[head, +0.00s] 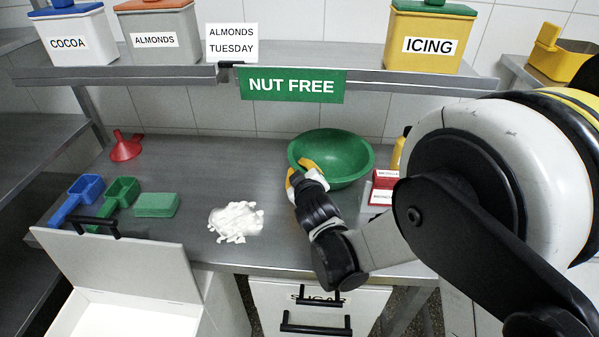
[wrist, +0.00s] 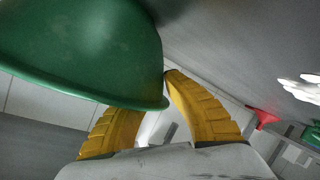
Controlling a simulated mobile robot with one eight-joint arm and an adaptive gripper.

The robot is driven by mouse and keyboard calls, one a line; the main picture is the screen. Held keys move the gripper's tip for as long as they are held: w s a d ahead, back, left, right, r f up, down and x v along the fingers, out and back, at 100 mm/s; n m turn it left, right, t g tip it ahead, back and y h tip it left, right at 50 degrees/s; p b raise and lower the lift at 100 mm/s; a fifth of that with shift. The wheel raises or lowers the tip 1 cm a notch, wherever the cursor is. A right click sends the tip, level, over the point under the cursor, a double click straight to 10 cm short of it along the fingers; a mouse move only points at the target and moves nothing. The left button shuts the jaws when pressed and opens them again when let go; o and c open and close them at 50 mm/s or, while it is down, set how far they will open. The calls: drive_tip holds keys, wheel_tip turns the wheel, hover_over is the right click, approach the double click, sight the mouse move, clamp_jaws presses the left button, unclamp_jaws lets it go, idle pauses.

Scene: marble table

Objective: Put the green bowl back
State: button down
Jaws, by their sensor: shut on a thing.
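The green bowl (head: 345,155) is at the back right of the steel counter, open side up, below the NUT FREE sign. It also fills the upper left of the wrist view (wrist: 80,45). My gripper (head: 303,174) is at the bowl's front-left rim, its yellow fingers shut on the rim. In the wrist view the rim passes between the fingers (wrist: 160,92). I cannot tell whether the bowl's base touches the counter.
Left are a red funnel (head: 126,147), blue scoop (head: 78,197), green scoop (head: 119,192) and green sponge (head: 156,205). Red-and-white boxes (head: 382,187) stand right of the bowl. The shelf (head: 300,75) overhangs behind.

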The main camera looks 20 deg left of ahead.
drive_tip(key=shift+r, duration=0.1)
drive_tip(key=shift+f, duration=0.2)
drive_tip(key=c, duration=1.6)
unclamp_jaws()
drive_tip(key=shift+o, duration=0.2)
drive_tip(key=shift+r, duration=0.1)
drive_tip(key=shift+r, duration=0.1)
